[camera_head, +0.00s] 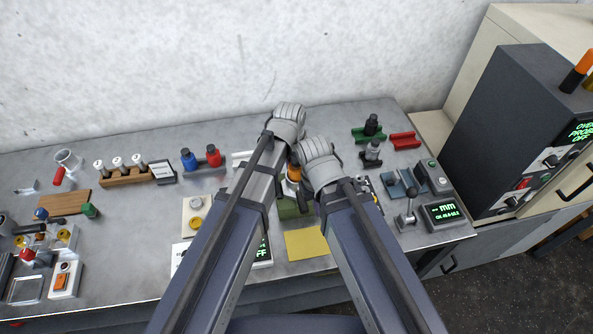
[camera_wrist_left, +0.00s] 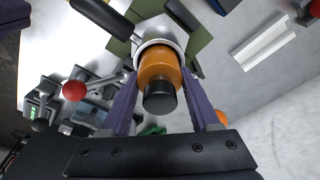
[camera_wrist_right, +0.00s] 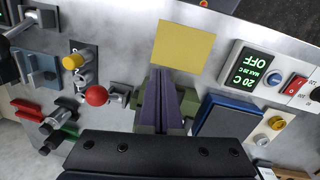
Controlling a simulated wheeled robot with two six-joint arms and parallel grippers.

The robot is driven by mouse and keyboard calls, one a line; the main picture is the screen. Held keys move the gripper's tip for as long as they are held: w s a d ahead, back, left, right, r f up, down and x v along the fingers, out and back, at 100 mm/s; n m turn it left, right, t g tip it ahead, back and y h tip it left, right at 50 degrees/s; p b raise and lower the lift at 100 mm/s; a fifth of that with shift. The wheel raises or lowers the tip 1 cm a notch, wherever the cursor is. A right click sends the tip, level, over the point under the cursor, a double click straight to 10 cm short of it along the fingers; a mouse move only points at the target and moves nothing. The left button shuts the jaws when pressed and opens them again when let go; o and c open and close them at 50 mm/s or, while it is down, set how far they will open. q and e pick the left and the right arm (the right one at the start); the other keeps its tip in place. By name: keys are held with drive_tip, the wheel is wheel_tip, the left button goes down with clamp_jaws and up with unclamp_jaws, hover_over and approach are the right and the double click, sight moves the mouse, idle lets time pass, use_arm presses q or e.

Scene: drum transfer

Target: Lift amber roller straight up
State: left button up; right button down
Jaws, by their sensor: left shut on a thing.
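The amber roller (camera_head: 293,172) has a black end and shows between the two arms in the head view. In the left wrist view the amber roller (camera_wrist_left: 159,68) stands between the purple fingers of my left gripper (camera_wrist_left: 160,98), which is shut on it. A pale ring surrounds its far end, with a green holder (camera_wrist_left: 197,42) behind; I cannot tell whether they touch. The green holder also shows in the head view (camera_head: 289,210), partly hidden by my arms. My right gripper (camera_wrist_right: 162,95) is shut, its fingers together and empty, in front of the green holder.
A yellow mat (camera_head: 306,243) lies in front of the green holder. A red-knobbed lever (camera_wrist_right: 96,95) stands close by. Blue and red rollers (camera_head: 201,158) are to the left, with green and red blocks (camera_head: 404,140) to the right. Both arms are close together.

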use_arm(q)
clamp_jaws()
drive_tip(key=shift+r, duration=0.1)
wheel_tip(320, 180, up, 10)
drive_tip(key=p, duration=1)
